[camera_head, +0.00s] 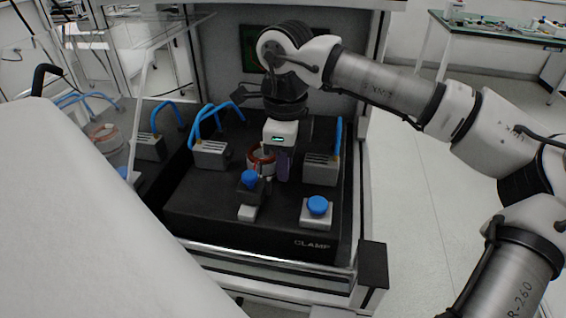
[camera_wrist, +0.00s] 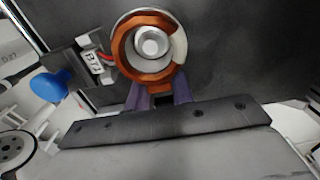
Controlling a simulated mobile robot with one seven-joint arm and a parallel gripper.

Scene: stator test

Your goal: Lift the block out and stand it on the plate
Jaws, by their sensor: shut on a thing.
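A copper-coloured ring with a pale section (camera_wrist: 128,62) sits around a round metal post (camera_wrist: 151,42) in the wrist view. The ring also shows on the black fixture in the head view (camera_head: 256,168). My gripper (camera_wrist: 160,97) has its two purple fingers shut on the ring's near edge. In the head view my gripper (camera_head: 283,168) points down just right of the ring, its fingertips partly hidden. I cannot make out a separate block or plate.
The black base marked CLAMP (camera_head: 260,232) carries a blue-knobbed clamp (camera_head: 250,178) close in front of the ring and a blue button (camera_head: 318,205) at right. Grey blocks with blue hoses stand left (camera_head: 210,155) and right (camera_head: 321,170). A clear panel (camera_head: 150,80) stands at left.

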